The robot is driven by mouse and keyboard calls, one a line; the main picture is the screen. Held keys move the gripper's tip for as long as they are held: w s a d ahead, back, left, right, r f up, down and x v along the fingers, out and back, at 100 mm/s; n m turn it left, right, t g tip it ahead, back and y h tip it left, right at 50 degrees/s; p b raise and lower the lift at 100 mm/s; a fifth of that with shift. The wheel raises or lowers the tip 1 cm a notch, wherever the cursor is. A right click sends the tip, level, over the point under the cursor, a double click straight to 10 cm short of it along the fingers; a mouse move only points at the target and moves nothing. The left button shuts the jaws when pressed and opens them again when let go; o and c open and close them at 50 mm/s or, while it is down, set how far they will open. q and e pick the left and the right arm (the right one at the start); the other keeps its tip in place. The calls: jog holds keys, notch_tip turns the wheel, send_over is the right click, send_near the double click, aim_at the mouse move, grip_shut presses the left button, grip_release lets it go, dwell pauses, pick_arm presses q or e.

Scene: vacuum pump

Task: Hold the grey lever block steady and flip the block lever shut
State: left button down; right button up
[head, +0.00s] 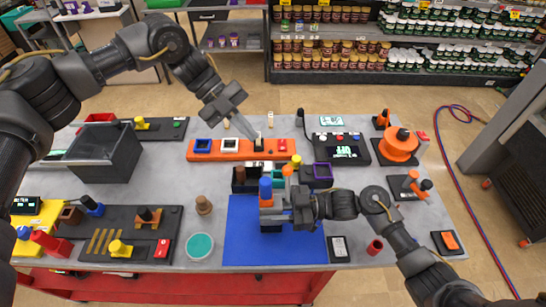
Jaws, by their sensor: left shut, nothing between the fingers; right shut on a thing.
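The grey lever block (271,218) stands on the blue mat (240,244) at the front middle of the table. A blue part and an orange part show at its upper end; I cannot tell the exact lever position. My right gripper (285,215) comes in from the right and is shut on the block. My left gripper (256,136) is shut and empty. Its fingertips point down over the middle of the orange bar (227,156), behind the block and apart from it.
A display unit (342,151) and an orange reel (398,146) are at the right. A black box (107,152) and a tool board (128,229) are at the left.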

pick_arm(q)
jog(key=n+t, duration=0.1)
jog(key=n, duration=0.5)
jog(key=w+a+n+t, duration=0.1)
jog(key=n, duration=0.5)
jog(key=w+a+n+y, duration=0.1)
jog(key=n, duration=0.6)
jog(key=shift+w+t, duration=0.15)
jog(key=shift+t, duration=0.25)
send_near(287, 184)
jog(key=shift+w+d+f, duration=0.7)
jog(key=shift+w+f, duration=0.1)
jog(key=shift+f, duration=0.25)
jog(key=shift+w+d+f, duration=0.65)
jog(key=shift+w+f, duration=0.15)
jog(key=shift+f, duration=0.2)
jog(key=shift+s, duration=0.1)
